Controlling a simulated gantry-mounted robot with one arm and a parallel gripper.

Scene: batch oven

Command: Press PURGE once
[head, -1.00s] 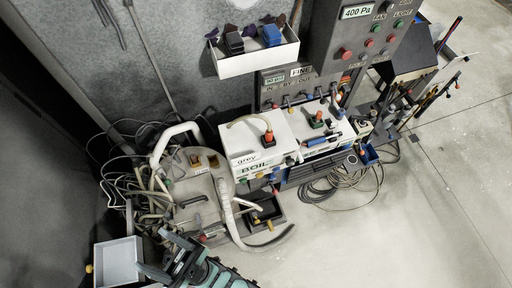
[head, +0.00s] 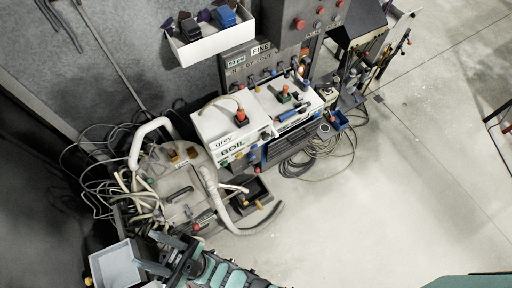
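A grey control panel (head: 289,25) stands at the top of the head view, its upper part cut off. It carries a red button (head: 299,24), another red button (head: 339,3) and smaller buttons. I cannot read a PURGE label on any of them. My gripper (head: 146,251) is at the lower left, at the end of my teal arm. Its two dark fingers point left and stand apart with nothing visible between them. It is far from the panel, beside a grey bin.
The grey bin (head: 117,266) is left of my gripper. A round vessel (head: 180,182) with hoses and loose cables stands above it. The floor at right is mostly clear.

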